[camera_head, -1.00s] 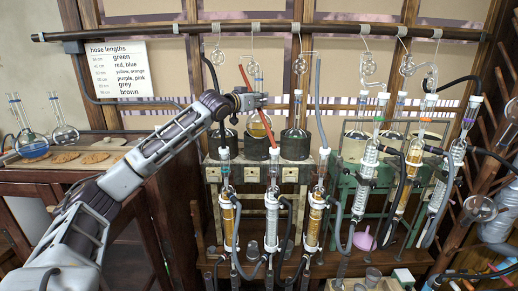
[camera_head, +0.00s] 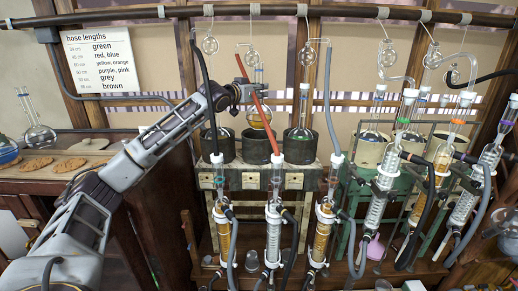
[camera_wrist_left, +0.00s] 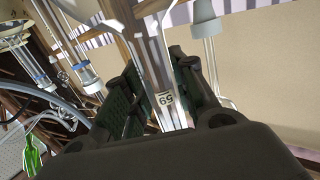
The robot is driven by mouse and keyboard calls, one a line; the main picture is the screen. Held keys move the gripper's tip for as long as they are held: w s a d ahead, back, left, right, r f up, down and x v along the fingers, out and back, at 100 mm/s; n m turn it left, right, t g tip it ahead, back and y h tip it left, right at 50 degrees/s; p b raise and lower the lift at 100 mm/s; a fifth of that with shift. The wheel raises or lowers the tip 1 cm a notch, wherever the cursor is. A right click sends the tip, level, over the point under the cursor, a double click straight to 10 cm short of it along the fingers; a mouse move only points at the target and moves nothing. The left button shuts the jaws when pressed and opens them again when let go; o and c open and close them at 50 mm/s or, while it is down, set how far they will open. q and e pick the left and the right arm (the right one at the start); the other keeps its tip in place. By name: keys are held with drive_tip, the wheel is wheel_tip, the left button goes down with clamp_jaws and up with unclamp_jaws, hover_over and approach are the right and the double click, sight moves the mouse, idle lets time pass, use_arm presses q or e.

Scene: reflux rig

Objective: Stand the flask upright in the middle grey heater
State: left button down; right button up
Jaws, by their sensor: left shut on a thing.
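My left gripper (camera_head: 257,93) is shut on the flask's neck. The flask's body is hidden there. My right gripper is not in view.
The left grey heater (camera_head: 217,149) and the right grey heater (camera_head: 300,151) stand close on both sides; a flask (camera_head: 302,118) is in the right one. Glass bulbs hang from the pole (camera_head: 250,11) above.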

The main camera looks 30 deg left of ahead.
sight(255, 106)
use_arm(q)
drive_tip(key=shift+r, duration=0.25)
idle(0.3)
drive_tip(key=shift+a+f, duration=0.1)
drive_tip(key=shift+f, duration=3)
drive_tip(key=shift+f+p, duration=0.35)
drive_tip(key=shift+f, duration=1.65)
